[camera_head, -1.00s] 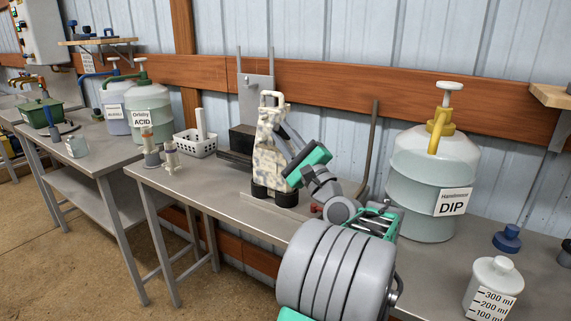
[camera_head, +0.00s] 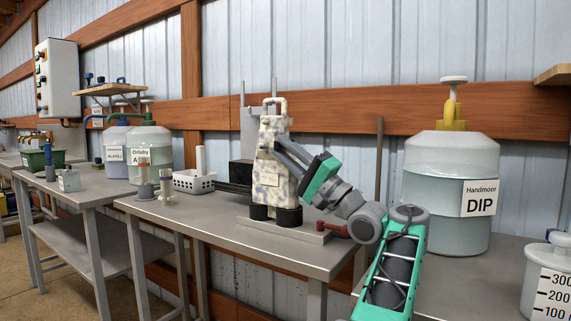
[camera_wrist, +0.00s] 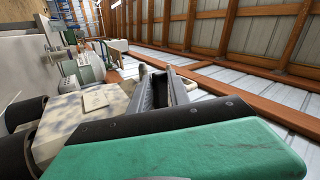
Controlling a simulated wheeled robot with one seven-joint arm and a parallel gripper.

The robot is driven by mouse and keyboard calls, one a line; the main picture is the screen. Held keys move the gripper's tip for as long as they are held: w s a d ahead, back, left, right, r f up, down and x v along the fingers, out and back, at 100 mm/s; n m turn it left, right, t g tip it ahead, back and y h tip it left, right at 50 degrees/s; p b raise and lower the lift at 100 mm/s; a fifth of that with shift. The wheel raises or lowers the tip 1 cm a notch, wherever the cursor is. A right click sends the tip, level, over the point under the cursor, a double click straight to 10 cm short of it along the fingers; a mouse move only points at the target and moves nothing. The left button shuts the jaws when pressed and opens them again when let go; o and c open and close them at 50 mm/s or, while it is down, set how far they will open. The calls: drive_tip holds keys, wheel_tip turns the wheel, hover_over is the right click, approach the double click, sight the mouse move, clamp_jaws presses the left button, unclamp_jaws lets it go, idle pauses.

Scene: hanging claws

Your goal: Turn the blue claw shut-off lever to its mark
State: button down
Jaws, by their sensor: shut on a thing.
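A cream block with grey mottling (camera_head: 270,170) stands on a flat base plate on the middle bench, with a pale loop handle (camera_head: 274,102) on top and black cups at its foot. My gripper (camera_head: 282,147) reaches it from the right, its dark fingers at the block's upper right side. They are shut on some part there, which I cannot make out. The wrist view shows the fingers (camera_wrist: 165,88) close beside the mottled block (camera_wrist: 85,108). No blue lever or mark can be made out for certain; small dark blue items (camera_head: 88,77) lie on the far left shelf.
A large DIP container (camera_head: 448,165) stands to the right, with a measuring bottle (camera_head: 551,283) in front. A red-handled part (camera_head: 335,228) lies by the base plate. A white basket (camera_head: 194,182) stands left of the block. The bench front is clear.

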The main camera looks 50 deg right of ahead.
idle(0.3)
drive_tip(key=c, duration=1.2)
unclamp_jaws()
drive_tip(key=s+a+r, duration=0.9)
drive_tip(key=a+r, duration=0.1)
drive_tip(key=r, duration=0.3)
drive_tip(key=shift+s+a, duration=0.15)
drive_tip(key=shift+s, duration=0.15)
